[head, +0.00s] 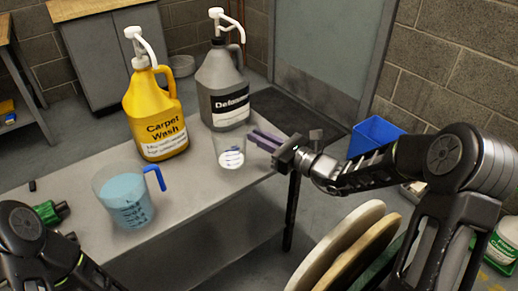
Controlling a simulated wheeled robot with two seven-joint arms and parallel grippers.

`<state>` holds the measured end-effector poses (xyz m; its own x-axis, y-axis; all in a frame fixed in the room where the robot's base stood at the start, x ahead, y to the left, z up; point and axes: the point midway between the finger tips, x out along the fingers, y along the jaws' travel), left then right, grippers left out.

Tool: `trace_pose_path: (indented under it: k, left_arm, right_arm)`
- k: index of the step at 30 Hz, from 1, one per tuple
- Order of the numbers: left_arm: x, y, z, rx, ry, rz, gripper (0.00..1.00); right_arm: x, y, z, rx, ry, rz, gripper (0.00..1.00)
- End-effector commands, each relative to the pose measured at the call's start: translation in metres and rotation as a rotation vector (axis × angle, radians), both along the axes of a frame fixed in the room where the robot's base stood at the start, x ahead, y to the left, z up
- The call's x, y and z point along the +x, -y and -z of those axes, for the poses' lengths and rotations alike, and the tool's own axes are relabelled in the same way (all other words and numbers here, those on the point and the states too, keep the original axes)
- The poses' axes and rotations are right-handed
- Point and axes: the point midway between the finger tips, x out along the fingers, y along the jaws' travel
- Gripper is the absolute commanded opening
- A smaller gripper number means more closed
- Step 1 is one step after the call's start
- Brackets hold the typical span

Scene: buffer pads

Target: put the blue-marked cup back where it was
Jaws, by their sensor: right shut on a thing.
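A small clear cup (230,151) with blue marks is at the right part of the grey table, in front of the grey jug. My right gripper (252,138) has purple fingers and comes in from the right. It is shut on the cup's right side near the rim. The cup looks upright; I cannot tell whether its base touches the table. A larger clear measuring cup (122,198) with a blue handle and blue liquid stands at the left. My left arm shows at the lower left, but its gripper is out of view.
A yellow Carpet Wash jug (155,115) and a grey jug (222,90), both with white pumps, stand at the back of the table (185,200). A green and black object (50,212) lies at the left. Round pads (340,245) and a blue bin (375,135) are at right.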

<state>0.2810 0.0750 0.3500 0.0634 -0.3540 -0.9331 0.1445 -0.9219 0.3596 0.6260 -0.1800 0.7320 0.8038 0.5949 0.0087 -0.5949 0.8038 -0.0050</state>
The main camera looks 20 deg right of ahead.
Motion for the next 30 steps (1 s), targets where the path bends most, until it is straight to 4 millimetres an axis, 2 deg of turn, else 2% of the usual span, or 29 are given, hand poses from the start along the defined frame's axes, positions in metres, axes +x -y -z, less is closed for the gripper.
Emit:
trace_pose_path:
  k: [3,10,23,24,30]
  left_arm:
    - [0.0,0.0,0.002,0.0,0.001,0.0,0.35]
    - [0.003,-0.002,0.011,0.004,0.005,-0.006,0.35]
    - [0.003,-0.003,0.014,0.005,0.006,-0.008,0.35]
    - [0.004,-0.003,0.014,0.005,0.006,-0.008,0.35]
    - [0.004,-0.003,0.013,0.005,0.006,-0.008,0.35]
  right_arm:
    - [0.0,0.0,0.005,0.001,-0.001,0.0,0.0]
    - [0.0,0.0,0.035,0.002,-0.001,-0.001,0.0]
    - [0.0,0.0,0.042,0.0,0.0,0.0,0.0]
    - [0.0,0.0,0.042,0.0,0.0,0.0,0.12]
    - [0.0,0.0,0.041,0.0,0.0,0.0,0.28]
